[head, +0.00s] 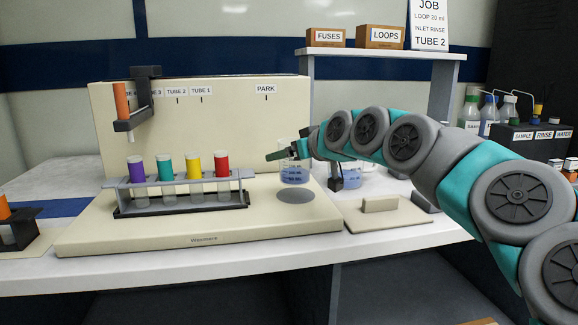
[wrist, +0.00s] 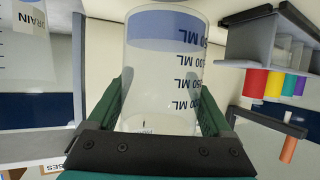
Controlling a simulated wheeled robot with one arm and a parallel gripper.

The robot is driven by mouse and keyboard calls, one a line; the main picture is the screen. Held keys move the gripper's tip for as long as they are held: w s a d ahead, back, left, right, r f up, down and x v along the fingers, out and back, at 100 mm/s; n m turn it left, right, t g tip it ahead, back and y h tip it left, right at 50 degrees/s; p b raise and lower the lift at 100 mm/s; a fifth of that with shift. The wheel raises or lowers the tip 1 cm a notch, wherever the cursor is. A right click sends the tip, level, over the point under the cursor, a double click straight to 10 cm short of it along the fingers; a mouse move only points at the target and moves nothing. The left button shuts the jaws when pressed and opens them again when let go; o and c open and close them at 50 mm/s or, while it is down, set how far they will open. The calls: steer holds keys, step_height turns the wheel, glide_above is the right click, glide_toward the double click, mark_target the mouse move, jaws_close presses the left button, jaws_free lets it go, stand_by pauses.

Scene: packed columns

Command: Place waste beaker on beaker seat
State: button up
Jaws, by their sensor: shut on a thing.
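The waste beaker (head: 295,174) is clear with blue liquid at the bottom, and it is upright in the head view. My gripper (head: 288,152) is shut on it. In the wrist view, the gripper (wrist: 160,100) has a green finger on each side of the beaker (wrist: 165,65), which shows volume marks in ML. The beaker seat appears to be the dark grey disc (head: 296,197) on the front right of the cream base. The beaker is just above and behind the disc in the picture; I cannot tell the exact gap.
A rack (head: 180,196) with purple, teal, yellow and red capped tubes stands left of the disc. Another beaker with blue liquid (head: 351,178) stands behind my arm at right. A cream plate with a block (head: 380,204) lies right of the base. The base's front is clear.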

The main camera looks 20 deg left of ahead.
mark_target(306, 164)
steer(key=shift+w, duration=0.4)
steer(key=shift+f, duration=1.75)
steer(key=shift+f, duration=0.2)
steer(key=o, duration=1.2)
steer(key=shift+r, duration=0.2)
steer(key=b+v, duration=0.1)
steer(key=v, duration=1.1)
